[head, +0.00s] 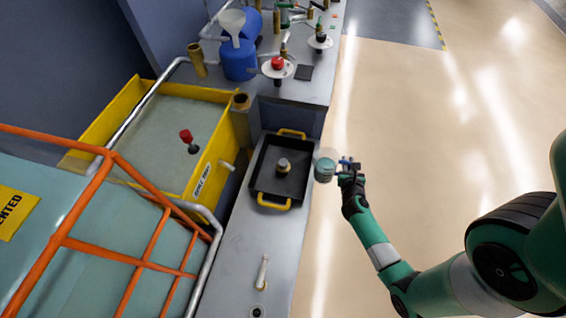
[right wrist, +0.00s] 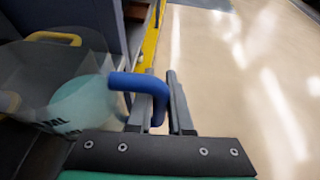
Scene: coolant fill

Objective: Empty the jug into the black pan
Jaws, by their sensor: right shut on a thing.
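The jug (head: 323,168) is clear with a blue handle and holds teal liquid. My right gripper (head: 348,168) is shut on its handle, just right of the black pan. In the right wrist view the blue handle (right wrist: 140,88) sits between the fingers (right wrist: 165,105), and the clear jug body (right wrist: 88,105) is at left with teal liquid in it. The jug looks roughly upright in the head view. The black pan (head: 265,172) with yellow handles lies on the grey bench, a small round metal piece in its middle. My left gripper is not in view.
A yellow tank (head: 215,160) stands left of the pan, with orange bars (head: 75,215) in front of it. A blue can with a funnel (head: 239,60) and valve fittings stand on the bench behind. The floor at right is clear.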

